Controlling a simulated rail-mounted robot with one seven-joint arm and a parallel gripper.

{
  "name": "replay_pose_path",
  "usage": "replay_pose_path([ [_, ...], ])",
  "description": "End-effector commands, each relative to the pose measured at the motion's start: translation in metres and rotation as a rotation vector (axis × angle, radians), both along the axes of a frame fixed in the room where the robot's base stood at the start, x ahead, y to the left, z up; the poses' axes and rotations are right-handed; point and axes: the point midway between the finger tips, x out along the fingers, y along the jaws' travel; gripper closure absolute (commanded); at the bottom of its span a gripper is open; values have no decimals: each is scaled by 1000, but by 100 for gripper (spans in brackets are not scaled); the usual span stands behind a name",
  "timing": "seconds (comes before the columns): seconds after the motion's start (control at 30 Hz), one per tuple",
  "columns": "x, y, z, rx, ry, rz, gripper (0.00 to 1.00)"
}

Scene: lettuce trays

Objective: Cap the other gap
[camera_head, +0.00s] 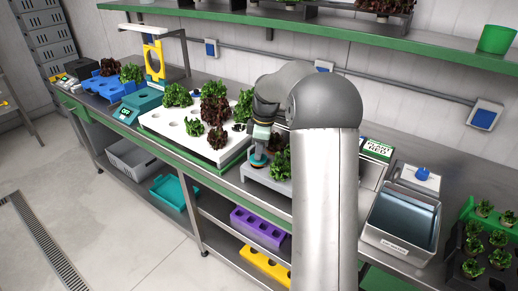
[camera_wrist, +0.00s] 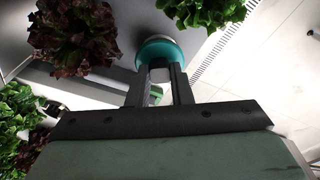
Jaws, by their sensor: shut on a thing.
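My gripper (camera_wrist: 160,82) is shut on a round teal and white cap (camera_wrist: 157,47), seen between the fingertips in the wrist view. In the head view the teal cap (camera_head: 258,161) is at the left part of a small grey tray (camera_head: 259,178), beside a green lettuce (camera_head: 281,164). I cannot tell whether the cap touches the tray or hangs just above it. In the wrist view a dark red lettuce (camera_wrist: 72,38) is left of the cap and a green one (camera_wrist: 203,10) is right of it. My arm hides the tray's right part.
A white raft (camera_head: 158,121) with green and red lettuces and open holes lies to the left. A teal scale (camera_head: 129,113) and a blue tray (camera_head: 112,90) stand farther left. A grey bin (camera_head: 400,222) and a black seedling tray (camera_head: 466,272) are at right. A green shelf (camera_head: 330,35) runs above.

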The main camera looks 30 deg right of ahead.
Motion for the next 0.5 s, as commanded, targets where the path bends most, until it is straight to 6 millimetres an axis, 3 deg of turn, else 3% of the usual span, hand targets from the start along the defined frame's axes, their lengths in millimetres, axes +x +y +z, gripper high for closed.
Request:
replay_pose_path([
  [0.5,0,0,-3,1,1,0,100],
])
